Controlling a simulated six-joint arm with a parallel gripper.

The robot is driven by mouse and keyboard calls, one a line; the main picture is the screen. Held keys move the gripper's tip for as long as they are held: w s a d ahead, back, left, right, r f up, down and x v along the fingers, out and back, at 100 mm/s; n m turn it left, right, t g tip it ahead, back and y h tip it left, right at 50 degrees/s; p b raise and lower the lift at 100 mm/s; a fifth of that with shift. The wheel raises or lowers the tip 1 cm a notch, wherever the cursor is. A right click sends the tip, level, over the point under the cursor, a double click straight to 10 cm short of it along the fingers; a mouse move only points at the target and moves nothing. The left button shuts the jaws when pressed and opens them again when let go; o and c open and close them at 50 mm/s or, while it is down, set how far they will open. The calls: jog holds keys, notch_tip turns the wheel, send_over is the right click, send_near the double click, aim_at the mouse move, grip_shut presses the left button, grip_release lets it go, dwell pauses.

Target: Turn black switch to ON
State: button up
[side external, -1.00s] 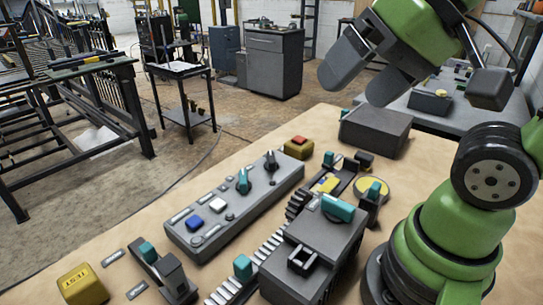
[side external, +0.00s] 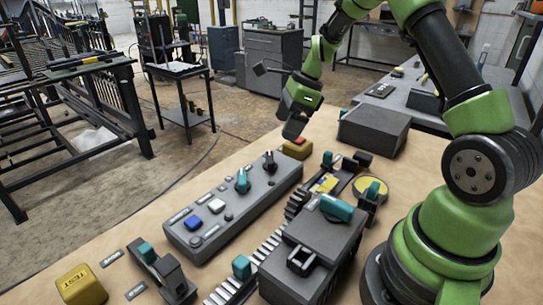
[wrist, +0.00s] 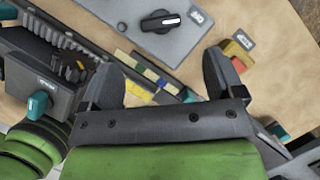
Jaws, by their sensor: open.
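The black switch (side external: 270,163) is a rotary knob at the far right end of the grey control panel (side external: 215,225). In the wrist view the black switch (wrist: 160,21) shows at the top centre, its white-marked bar lying roughly level. My gripper (side external: 294,130) points down beyond the panel's far end, above and beside the yellow box with the red button (side external: 297,148). In the wrist view my gripper (wrist: 160,82) has its two fingers wide apart, with nothing between them, and is apart from the switch.
A teal knob (side external: 243,181), a blue button (side external: 197,197) and a white button (side external: 217,206) are on the same panel. A toothed rack and grey housing (side external: 318,245) stand to the right. A dark grey block (side external: 374,131) is at the back. A yellow TEST box (side external: 80,287) is at front left.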

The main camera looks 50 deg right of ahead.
aim_at(271, 156)
jog(key=x, duration=1)
jog(key=shift+d, duration=0.1)
jog(key=c, duration=0.9)
